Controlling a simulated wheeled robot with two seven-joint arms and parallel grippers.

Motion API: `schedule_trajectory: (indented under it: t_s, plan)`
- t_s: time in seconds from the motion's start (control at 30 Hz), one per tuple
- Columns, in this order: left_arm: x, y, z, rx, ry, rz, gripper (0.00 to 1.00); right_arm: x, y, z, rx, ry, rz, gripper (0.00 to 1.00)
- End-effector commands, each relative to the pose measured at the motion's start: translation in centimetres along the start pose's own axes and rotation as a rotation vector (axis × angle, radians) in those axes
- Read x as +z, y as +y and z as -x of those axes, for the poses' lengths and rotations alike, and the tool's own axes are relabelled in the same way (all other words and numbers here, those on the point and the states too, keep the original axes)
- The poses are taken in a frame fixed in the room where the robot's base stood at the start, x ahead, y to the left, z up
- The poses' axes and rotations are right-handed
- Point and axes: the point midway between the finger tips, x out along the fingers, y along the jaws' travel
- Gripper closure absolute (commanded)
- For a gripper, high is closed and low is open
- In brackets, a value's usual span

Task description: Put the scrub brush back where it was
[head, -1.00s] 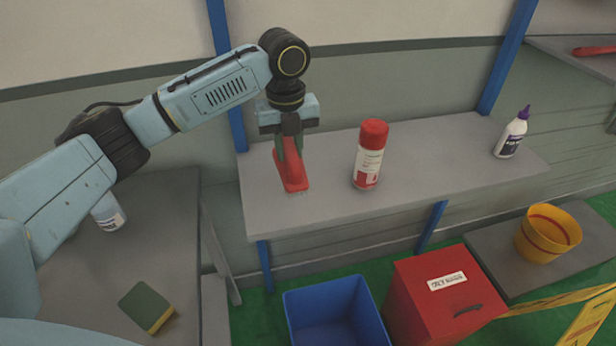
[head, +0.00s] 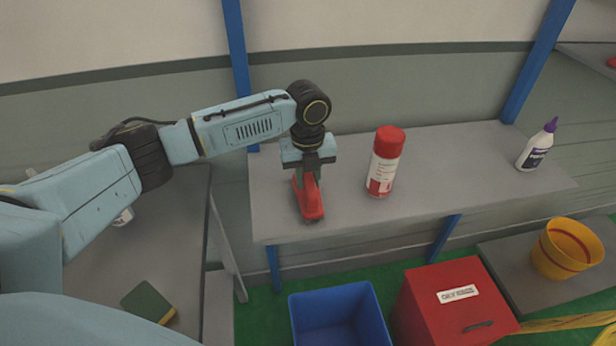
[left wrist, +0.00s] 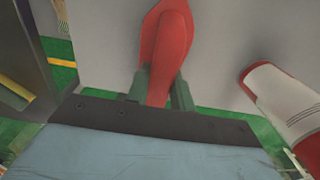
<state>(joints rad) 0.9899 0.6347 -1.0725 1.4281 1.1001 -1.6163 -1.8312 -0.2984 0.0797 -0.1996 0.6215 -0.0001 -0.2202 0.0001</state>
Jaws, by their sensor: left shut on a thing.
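The red scrub brush (head: 311,204) is at the left end of the grey shelf (head: 440,180). My left gripper (head: 308,180) points down over the shelf and is shut on the brush's handle. In the left wrist view the red brush (left wrist: 167,45) runs between the two green fingers (left wrist: 160,88). The brush looks to be at or very near the shelf surface; whether its bristles touch cannot be told. My right gripper is not in view.
A red and white spray can (head: 385,162) stands close to the right of the brush. A white bottle with purple cap (head: 537,147) stands at the shelf's right end. Below are a blue bin (head: 340,315), a red box (head: 455,300) and a yellow bucket (head: 567,248). A sponge (head: 148,303) lies lower left.

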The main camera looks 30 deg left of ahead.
Motion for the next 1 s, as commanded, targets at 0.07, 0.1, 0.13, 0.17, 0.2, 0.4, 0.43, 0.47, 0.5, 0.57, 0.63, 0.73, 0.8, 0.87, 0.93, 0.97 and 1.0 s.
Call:
schedule_trajectory:
  t_s: [0.07,0.1,0.13,0.17,0.2,0.4,0.43,0.47,0.5,0.57,0.63,0.73,0.8,0.87,0.93,0.97,1.0]
  plan:
    - [0.0,0.0,0.0,-0.001,-0.001,0.000,0.98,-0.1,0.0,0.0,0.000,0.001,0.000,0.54]
    - [0.0,0.0,0.0,-0.001,-0.001,0.000,0.98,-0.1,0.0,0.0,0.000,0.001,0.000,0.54]
    - [0.0,0.0,0.0,-0.001,-0.001,0.000,0.98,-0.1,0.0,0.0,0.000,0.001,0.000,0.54]
    - [0.0,0.0,0.0,-0.001,-0.001,0.000,0.98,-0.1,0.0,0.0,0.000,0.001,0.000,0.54]
    - [0.0,0.0,0.0,-0.001,-0.001,0.000,0.98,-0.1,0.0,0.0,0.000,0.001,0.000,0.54]
    - [0.0,0.0,-0.3,0.000,0.000,0.000,0.72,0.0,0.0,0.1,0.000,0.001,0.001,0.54]
    - [0.0,0.0,-0.3,0.000,0.000,0.000,0.68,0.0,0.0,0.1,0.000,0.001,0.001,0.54]
    - [0.0,0.0,-0.3,0.000,0.000,0.000,0.64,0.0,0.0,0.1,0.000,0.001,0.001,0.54]
    - [0.0,0.0,-0.3,0.000,0.000,0.000,0.59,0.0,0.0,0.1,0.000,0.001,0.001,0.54]
    - [0.0,0.0,-0.3,0.000,0.000,0.000,0.55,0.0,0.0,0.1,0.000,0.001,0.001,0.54]
    - [0.0,0.0,-0.3,0.000,0.000,0.000,0.55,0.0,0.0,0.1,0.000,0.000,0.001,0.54]
    - [0.0,0.0,-0.3,0.000,0.000,0.000,0.55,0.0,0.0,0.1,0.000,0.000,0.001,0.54]
    - [0.0,0.0,-0.2,0.000,0.000,0.000,0.55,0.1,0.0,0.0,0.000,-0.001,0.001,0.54]
    - [0.0,0.0,0.0,-0.001,-0.001,-0.001,0.55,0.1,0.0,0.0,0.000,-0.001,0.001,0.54]
    - [0.0,-0.1,0.6,-0.002,-0.001,-0.001,0.55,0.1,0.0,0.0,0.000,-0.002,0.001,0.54]
    - [0.0,-0.1,1.0,-0.002,-0.001,-0.001,0.55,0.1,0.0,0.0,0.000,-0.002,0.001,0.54]
    - [0.0,-0.1,1.7,-0.003,-0.002,-0.001,0.55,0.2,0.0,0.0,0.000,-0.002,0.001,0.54]
